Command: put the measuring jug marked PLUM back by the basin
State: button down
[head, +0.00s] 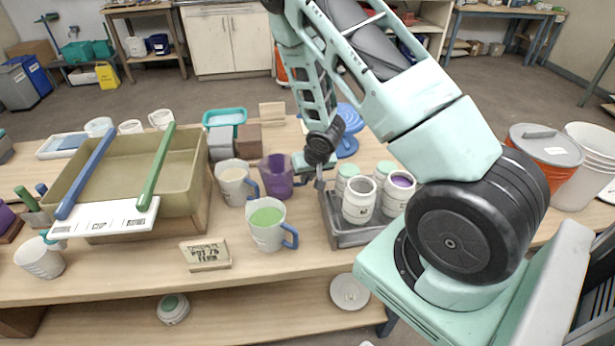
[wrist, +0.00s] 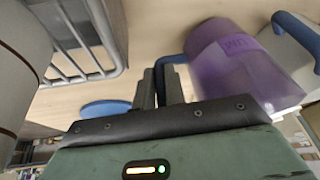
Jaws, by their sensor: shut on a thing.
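The purple measuring jug (head: 276,177) stands at or just above the table, behind the green-filled white jug; I cannot tell if it touches the wood. In the wrist view the purple jug (wrist: 235,70) shows upside down, with a label whose visible letters end in "UM". My gripper (wrist: 162,82) is shut on its blue handle (wrist: 172,60). In the head view my gripper (head: 300,168) is at the jug's right side, partly hidden by my arm. The olive basin (head: 185,195) is to the left, with blue and green sticks and a white ruler-like strip across it.
A cream-filled white jug (head: 233,186) stands close to the purple jug's left. A green-filled white jug (head: 267,228) is in front. A metal basket (head: 350,236) with jars stands right. A small sign (head: 205,254) stands at the front. Bare tabletop shows left of the sign.

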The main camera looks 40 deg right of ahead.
jog(key=shift+f, duration=0.3)
jog(key=shift+f, duration=0.2)
jog(key=c, duration=1.5)
grip_release()
jog(key=shift+o, duration=0.2)
jog(key=shift+r, duration=0.2)
